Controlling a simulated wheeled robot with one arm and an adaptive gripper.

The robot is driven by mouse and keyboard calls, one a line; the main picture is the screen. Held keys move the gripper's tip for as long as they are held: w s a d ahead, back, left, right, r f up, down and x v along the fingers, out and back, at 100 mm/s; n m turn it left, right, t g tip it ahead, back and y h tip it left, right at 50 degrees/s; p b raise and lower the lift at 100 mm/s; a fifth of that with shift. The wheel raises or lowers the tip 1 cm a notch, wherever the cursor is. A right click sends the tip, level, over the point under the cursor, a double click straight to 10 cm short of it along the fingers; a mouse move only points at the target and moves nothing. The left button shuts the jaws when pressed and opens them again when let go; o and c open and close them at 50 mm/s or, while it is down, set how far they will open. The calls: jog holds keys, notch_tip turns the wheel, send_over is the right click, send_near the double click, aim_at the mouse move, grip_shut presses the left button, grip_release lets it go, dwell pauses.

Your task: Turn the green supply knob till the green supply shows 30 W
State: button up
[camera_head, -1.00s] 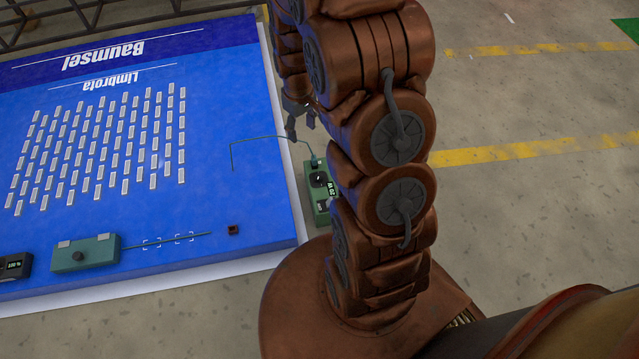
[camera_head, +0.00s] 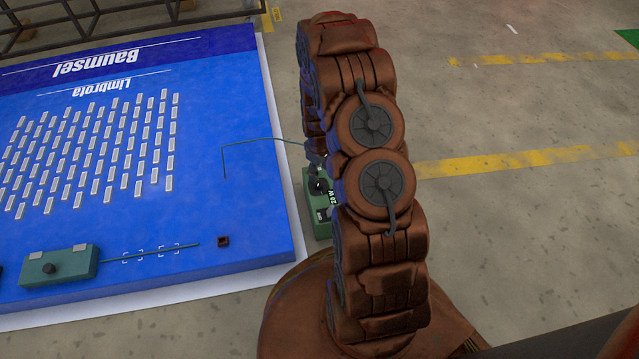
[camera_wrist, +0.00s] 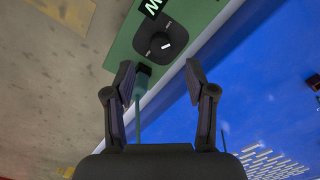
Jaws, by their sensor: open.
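The green supply (camera_head: 312,215) is a small green box beside the blue panel's right edge. Its display (camera_head: 331,196) reads 20 W in the head view. Its black round knob (camera_wrist: 160,45) with a white mark shows in the wrist view, just beyond my fingertips. My gripper (camera_wrist: 160,75) is open, with one finger on either side below the knob and nothing gripped. A teal plug with a cable (camera_wrist: 140,85) lies between the fingers, near the left one. In the head view my arm hides most of the gripper and part of the supply.
The blue panel (camera_head: 240,190) holds rows of white strips. A teal box with a dark knob (camera_head: 50,269) and a small brown block (camera_head: 223,241) are at its front. The cable (camera_head: 262,140) runs from the panel to the supply. Concrete floor to the right is clear.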

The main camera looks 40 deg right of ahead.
aim_at(319, 184)
notch_tip(319, 184, down, 7)
jog(key=shift+r+b, duration=0.2)
jog(key=shift+b, duration=0.85)
grip_shut()
